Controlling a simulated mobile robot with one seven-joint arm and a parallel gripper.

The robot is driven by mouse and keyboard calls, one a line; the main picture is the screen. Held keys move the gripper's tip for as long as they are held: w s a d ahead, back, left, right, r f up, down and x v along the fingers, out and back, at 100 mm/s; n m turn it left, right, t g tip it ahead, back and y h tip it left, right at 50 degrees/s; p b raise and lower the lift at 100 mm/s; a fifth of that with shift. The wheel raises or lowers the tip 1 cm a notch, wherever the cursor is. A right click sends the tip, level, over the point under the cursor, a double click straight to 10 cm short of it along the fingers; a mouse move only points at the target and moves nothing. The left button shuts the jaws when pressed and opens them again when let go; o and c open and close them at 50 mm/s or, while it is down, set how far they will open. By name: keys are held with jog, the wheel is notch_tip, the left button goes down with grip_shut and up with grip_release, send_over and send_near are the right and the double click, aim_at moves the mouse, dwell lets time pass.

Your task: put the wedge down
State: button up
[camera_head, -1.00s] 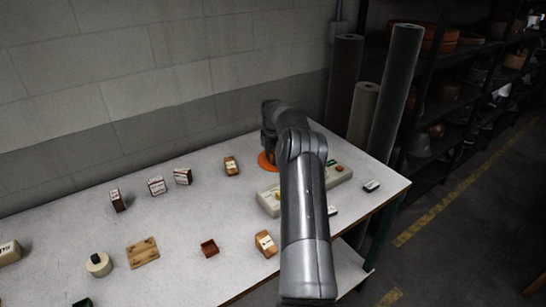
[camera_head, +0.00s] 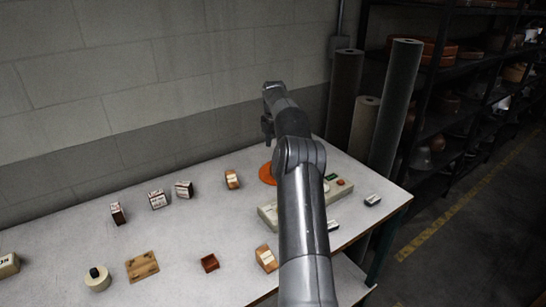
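My gripper (camera_head: 268,138) hangs above the back of the table, near an orange disc (camera_head: 267,174). It is small and dark, and I cannot tell whether it is open or shut, and I see nothing clearly held in it. Several wooden blocks with white labels stand on the table, some with slanted faces: one (camera_head: 232,180) left of the disc, one (camera_head: 266,258) at the front edge, and three (camera_head: 184,190) (camera_head: 158,200) (camera_head: 117,214) further left. I cannot tell which of them is the wedge.
A pale control box (camera_head: 270,215) with a red button lies partly behind my arm. A small red-brown tray (camera_head: 209,263), a wooden board (camera_head: 142,266) and a cream roll (camera_head: 97,280) sit at the front. Rolls (camera_head: 398,100) stand beyond the table's right edge. The table's middle is clear.

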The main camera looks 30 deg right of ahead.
jog(key=s+a+r+m+t+h, duration=0.1)
jog(key=s+a+r+m, duration=0.4)
jog(key=a+r, duration=0.65)
jog(key=s+a+r+m+t+h, duration=0.1)
jog(key=s+a+r+m, duration=0.1)
jog(key=s+a+r, duration=0.9)
jog(key=s+a+f+m+t+y, duration=0.15)
jog(key=s+a+m, duration=0.25)
jog(key=s+a, duration=0.4)
jog(key=s+a+f+m+t, duration=0.1)
jog(key=s+a+f+m, duration=0.4)
jog(key=s, duration=0.6)
jog(key=s+a+f+m+t, duration=0.1)
jog(key=s+a+f+m, duration=0.1)
jog(key=s, duration=0.6)
notch_tip(320, 180, down, 2)
jog(key=shift+a, duration=0.6)
jog(key=shift+o, duration=0.4)
jog(key=shift+y, duration=0.25)
